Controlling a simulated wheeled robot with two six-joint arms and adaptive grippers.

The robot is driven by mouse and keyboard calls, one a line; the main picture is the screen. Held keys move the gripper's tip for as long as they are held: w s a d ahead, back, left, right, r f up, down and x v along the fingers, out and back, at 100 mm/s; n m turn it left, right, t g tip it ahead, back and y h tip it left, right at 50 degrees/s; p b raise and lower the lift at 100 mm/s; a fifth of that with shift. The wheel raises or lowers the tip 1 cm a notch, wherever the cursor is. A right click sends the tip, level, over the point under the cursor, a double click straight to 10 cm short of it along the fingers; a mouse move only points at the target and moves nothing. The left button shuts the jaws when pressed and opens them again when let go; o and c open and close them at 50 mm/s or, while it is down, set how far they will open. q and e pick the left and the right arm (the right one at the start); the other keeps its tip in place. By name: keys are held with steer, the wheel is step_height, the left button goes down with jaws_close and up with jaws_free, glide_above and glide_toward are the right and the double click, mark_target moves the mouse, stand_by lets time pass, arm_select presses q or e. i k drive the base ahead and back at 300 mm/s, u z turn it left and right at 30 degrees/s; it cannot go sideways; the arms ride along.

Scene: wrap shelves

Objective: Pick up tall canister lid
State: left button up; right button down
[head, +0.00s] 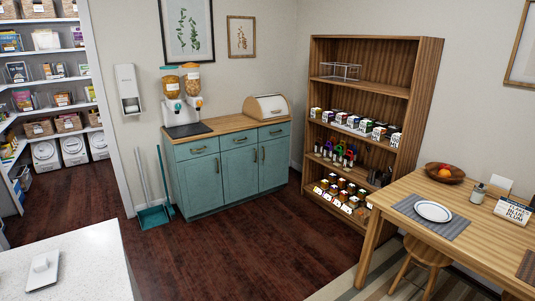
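A flat, pale square piece with a raised white block on top (43,271) lies on the white countertop (85,260) at the bottom left of the head view. It looks like a lid with a handle, but I cannot tell for sure that it is the tall canister lid. No tall open canister shows beside it. Neither of my grippers is in view, so nothing shows of what they hold.
A teal cabinet (228,172) with two dispensers and a bread box (267,107) stands at the back wall. A wooden shelf (425,75) and dining table (470,235) are at right. Pantry shelves (45,82) are at left. Dark floor between is clear.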

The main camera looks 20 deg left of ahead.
mark_target(36, 281)
steer(key=i, duration=2.2)
steer(key=u, duration=3.35)
steer(key=i, duration=1)
steer(key=z, duration=0.05)
